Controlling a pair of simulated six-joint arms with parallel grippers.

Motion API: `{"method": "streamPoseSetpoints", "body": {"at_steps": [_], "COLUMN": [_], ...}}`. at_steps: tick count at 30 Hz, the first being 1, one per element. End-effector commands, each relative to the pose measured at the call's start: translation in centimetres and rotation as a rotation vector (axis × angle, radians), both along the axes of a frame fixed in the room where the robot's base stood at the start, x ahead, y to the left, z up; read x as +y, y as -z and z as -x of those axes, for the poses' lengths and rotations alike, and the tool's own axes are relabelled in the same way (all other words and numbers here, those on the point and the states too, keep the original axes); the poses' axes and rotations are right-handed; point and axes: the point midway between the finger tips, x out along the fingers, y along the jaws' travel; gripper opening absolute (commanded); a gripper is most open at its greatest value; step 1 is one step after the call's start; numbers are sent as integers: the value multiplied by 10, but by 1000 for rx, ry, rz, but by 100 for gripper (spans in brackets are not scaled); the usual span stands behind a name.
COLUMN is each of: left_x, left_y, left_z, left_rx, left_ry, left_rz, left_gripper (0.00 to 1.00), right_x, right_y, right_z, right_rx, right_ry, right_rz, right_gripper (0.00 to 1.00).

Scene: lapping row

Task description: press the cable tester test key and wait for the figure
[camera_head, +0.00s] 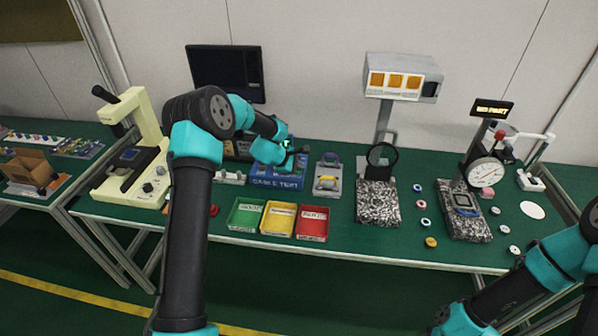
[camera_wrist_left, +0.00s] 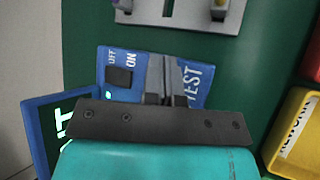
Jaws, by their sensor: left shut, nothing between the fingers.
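The blue cable tester (camera_head: 277,180) stands on the green bench, partly covered by my left arm. In the left wrist view its blue panel (camera_wrist_left: 203,76) shows a black rocker switch (camera_wrist_left: 119,77) marked OFF and ON, and a TEST label. A display (camera_wrist_left: 60,123) with green lit characters stands at left, partly cut off by my gripper body. My left gripper (camera_head: 300,150) is shut and empty. In the wrist view its fingers (camera_wrist_left: 167,62) lie over the panel between ON and TEST. The test key is hidden; I cannot tell whether they touch it. My right gripper is out of view.
Green, yellow and red bins (camera_head: 312,223) stand in front of the tester. A small grey fixture (camera_head: 328,178) stands just right of it. A cream microscope (camera_head: 133,170) is at left, a speckled block (camera_head: 378,203) and dial gauge (camera_head: 487,172) at right.

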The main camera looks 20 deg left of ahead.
Motion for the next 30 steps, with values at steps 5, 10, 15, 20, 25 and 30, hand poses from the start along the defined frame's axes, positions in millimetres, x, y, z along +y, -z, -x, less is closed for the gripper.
{"method": "streamPoseSetpoints", "body": {"at_steps": [5, 10, 15, 20, 25, 30], "left_x": [0, 0, 0, 0, 0, -1], "left_y": [-7, -11, -12, -13, -23, -36], "left_z": [0, 0, 0, 0, 0, 0], "left_rx": [-1, 0, 0, 0, -2, -1], "left_ry": [-1, 0, 0, 1, 1, 2], "left_rz": [0, 0, 0, -1, 0, 0], "left_gripper": [0, 0, 0, 0, 0, 0], "right_x": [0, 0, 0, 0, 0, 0], "right_y": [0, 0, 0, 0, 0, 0], "right_z": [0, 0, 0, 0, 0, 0], "right_rx": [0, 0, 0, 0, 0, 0], "right_ry": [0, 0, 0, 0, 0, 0], "right_rz": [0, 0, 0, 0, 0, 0], "right_gripper": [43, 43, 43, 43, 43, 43]}}
